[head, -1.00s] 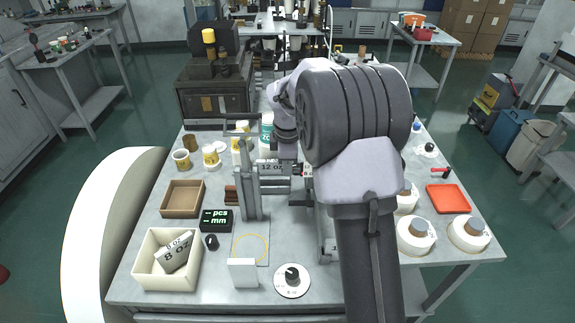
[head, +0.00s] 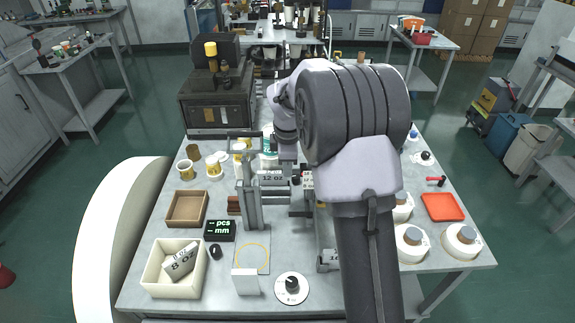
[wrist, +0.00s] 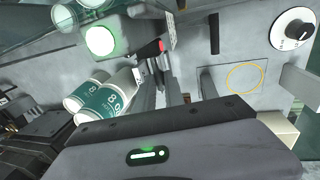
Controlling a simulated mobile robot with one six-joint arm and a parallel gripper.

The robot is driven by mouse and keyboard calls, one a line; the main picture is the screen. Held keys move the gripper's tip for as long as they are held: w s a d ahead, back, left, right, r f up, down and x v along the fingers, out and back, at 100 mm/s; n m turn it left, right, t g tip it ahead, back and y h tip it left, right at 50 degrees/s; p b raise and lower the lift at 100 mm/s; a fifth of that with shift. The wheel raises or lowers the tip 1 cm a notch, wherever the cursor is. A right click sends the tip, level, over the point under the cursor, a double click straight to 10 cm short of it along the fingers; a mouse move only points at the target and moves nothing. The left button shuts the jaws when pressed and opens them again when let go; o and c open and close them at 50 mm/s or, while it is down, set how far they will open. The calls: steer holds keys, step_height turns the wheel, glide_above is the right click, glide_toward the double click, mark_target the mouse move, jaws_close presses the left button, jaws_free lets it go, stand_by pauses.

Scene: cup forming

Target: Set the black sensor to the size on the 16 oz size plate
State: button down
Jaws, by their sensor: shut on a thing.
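My gripper (wrist: 162,84) is shut, seen from behind in the wrist view. It appears to be shut on the black sensor, which the fingers and gripper body largely hide. A black part with a red end (wrist: 152,48) shows just past the fingertips. In the head view my arm hides the fingertips, which are low over the middle of the bench. A size plate reading 12 OZ (head: 271,178) stands on the grey fixture (head: 250,208). I cannot make out the 16 oz plate.
A cream bin (head: 160,288) holds an 8 OZ plate (head: 180,262). A black display (head: 220,230) reads pcs and mm without digits. A dial (head: 291,289) and white block (head: 245,282) are at the front. Green-and-white cups (wrist: 108,97) lie close to my gripper.

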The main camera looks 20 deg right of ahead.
steer(key=shift+r, duration=0.1)
steer(key=c, duration=1.4)
jaws_free()
steer(key=s+a+r+p, duration=0.1)
steer(key=s+r+p, duration=0.2)
steer(key=r, duration=1.4)
steer(key=shift+a+p, duration=0.15)
steer(key=shift+p, duration=0.2)
steer(key=shift+s, duration=0.15)
